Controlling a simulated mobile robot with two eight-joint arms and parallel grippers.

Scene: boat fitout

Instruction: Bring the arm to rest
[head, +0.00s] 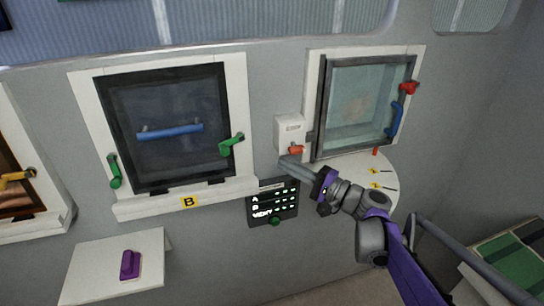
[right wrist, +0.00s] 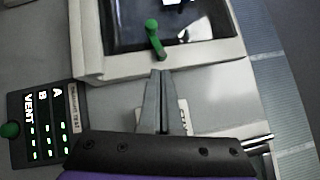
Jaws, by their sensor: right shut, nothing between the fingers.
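My right arm comes in from the lower right in the head view, purple and grey. My right gripper (head: 287,162) is shut and empty, its tips just below the red-orange switch on a small white box (head: 289,128). In the right wrist view the closed fingers (right wrist: 161,75) point toward the green handle (right wrist: 153,38) of a dark window; I cannot tell the gap to the wall. My left gripper is not in view.
Hatch B (head: 183,198) has a blue bar (head: 170,131) and green handles. Right of it is a glass hatch (head: 366,100) with red and blue handles. A status panel (head: 272,203) sits below my gripper. A white shelf (head: 90,277) holds a purple object (head: 130,264). A rail (head: 470,257) stands at right.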

